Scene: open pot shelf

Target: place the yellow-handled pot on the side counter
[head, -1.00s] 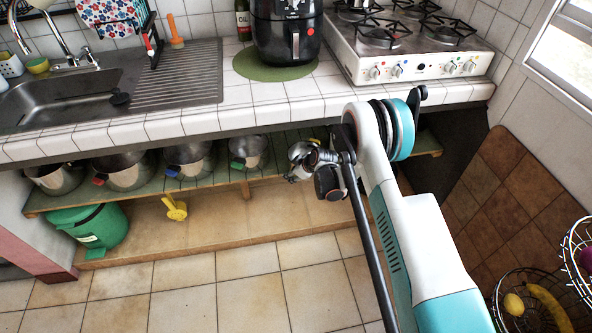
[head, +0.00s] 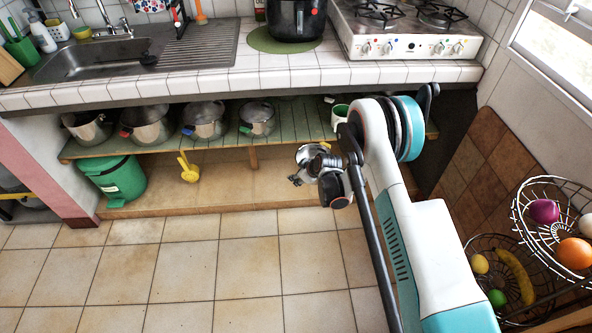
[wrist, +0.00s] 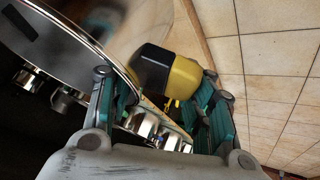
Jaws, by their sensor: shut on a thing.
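My gripper (wrist: 165,106) is shut on the yellow-and-black handle of a pot in the wrist view. The yellow handle (wrist: 186,80) lies between the teal fingers. The pot (wrist: 70,40) shows as a large shiny metal body and rim at the upper left, strongly tilted in the picture. In the head view my gripper (head: 307,172) is in front of the shelf, partly behind my arm. I cannot tell which surface is the side counter; a tiled counter (head: 205,82) runs above the shelf.
Several pots, one red-handled (head: 147,125), stand on the green slatted shelf (head: 290,115). A green-and-white mug (head: 340,115) is at its right. A green bin (head: 118,180) and yellow scoop (head: 188,170) are below. Wire fruit baskets (head: 530,185) stand at right. The floor (head: 200,260) is clear.

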